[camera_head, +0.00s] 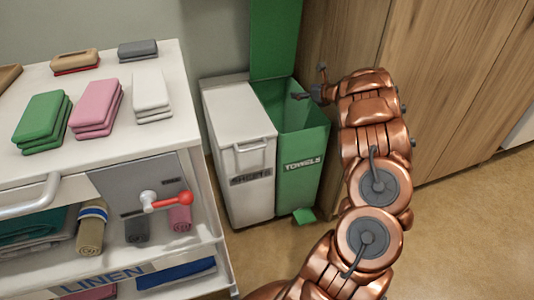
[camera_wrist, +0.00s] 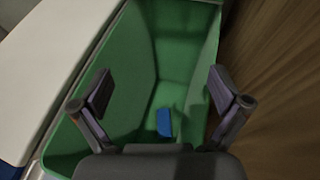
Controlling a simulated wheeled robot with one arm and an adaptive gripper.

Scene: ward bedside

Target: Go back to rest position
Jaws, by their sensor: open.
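My gripper (camera_head: 312,92) is at the end of my copper arm, over the open green towels bin (camera_head: 301,172). In the wrist view my gripper (camera_wrist: 163,95) is open, its two dark fingers spread wide with nothing between them. The wrist camera looks down into the green bin (camera_wrist: 132,62). A small blue item (camera_wrist: 164,122) lies at the bottom of the bin, below the fingers. The bin's green lid (camera_head: 275,40) stands raised at the back.
A closed white bin (camera_head: 240,160) stands directly left of the green one. A linen cart (camera_head: 150,75) with folded towels is further left. Wooden cabinet doors (camera_head: 440,90) rise close on the right. Open floor (camera_head: 470,230) lies at the lower right.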

